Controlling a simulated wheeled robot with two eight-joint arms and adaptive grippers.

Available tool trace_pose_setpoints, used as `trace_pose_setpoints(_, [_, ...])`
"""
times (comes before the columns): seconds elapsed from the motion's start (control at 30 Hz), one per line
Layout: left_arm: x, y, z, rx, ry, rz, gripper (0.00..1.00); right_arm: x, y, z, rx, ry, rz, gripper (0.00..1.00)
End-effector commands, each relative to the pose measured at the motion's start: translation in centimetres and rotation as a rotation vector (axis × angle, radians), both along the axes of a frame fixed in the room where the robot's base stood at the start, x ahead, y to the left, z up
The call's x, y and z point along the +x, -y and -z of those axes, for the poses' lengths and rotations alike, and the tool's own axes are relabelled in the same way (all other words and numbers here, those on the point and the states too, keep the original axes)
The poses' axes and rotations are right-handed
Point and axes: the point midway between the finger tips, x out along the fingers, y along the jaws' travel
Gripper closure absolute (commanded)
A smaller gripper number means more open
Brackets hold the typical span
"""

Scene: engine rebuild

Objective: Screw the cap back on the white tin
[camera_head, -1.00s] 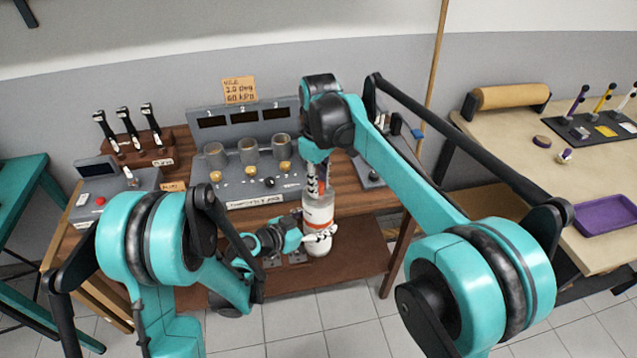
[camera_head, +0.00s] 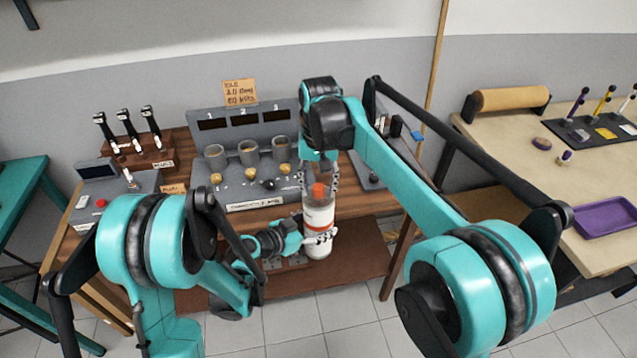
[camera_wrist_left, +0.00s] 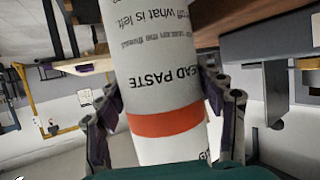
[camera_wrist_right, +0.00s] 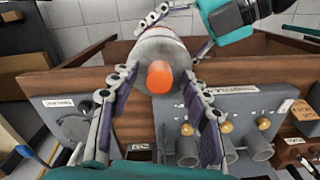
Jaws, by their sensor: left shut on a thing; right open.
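The white tin (camera_head: 317,219), with an orange band and printed label, stands upright in the head view at the bench's front edge. The left wrist view shows its side (camera_wrist_left: 158,60) close up. My left gripper (camera_head: 320,237) is shut around it from the side. The orange-red cap (camera_head: 319,191) sits at the middle of the tin's grey top; the right wrist view shows the cap (camera_wrist_right: 159,77) from above. Whether its thread is engaged cannot be seen. My right gripper (camera_head: 318,179) is open above the tin, its fingers apart on either side of the cap and not touching it.
A grey console (camera_head: 247,178) with several cups and knobs stands behind the tin. A lever rack (camera_head: 140,152) is at the left. A tan table (camera_head: 590,235) with a purple tray (camera_head: 606,217) is at the right. A lower brown shelf (camera_head: 350,262) lies below the tin.

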Motion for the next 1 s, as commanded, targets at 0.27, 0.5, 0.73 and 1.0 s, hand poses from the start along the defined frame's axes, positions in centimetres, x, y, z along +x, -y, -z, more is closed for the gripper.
trace_pose_setpoints(0.27, [0.0, 0.0, -0.1, -0.001, 0.000, -0.001, 1.00, 0.0, 0.0, -3.3, 0.000, -0.001, 0.000, 0.53])
trace_pose_setpoints(0.5, [0.0, 0.0, -0.1, -0.002, 0.000, -0.002, 1.00, 0.1, 0.1, -8.5, 0.000, 0.000, 0.000, 0.53])
trace_pose_setpoints(0.73, [0.0, 0.0, -0.1, -0.002, 0.000, -0.002, 1.00, 0.2, 0.1, -11.4, 0.000, 0.000, 0.000, 0.53])
trace_pose_setpoints(1.0, [0.0, 0.0, -0.1, -0.002, 0.000, -0.002, 1.00, 0.2, 0.1, -12.0, 0.000, 0.000, 0.000, 0.53])
